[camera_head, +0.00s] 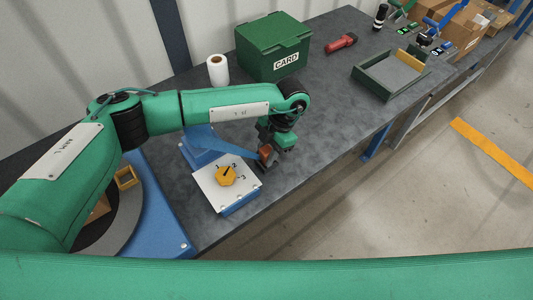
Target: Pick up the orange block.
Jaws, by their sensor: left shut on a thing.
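The orange block (266,153) is between the fingers of my left gripper (267,160), near the middle of the view. The gripper points down and is shut on the block. The fingers hide part of the block, and I cannot tell whether it touches the bench. My left arm comes in from the left and reaches over the grey bench (325,115). My right gripper is not in view.
Close by on the left stands a white-topped blue box with a yellow dial (226,176). A green CARD box (273,47), white roll (217,70), red tool (341,43) and green-rimmed tray (388,77) stand farther back. The bench's front edge is near the gripper.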

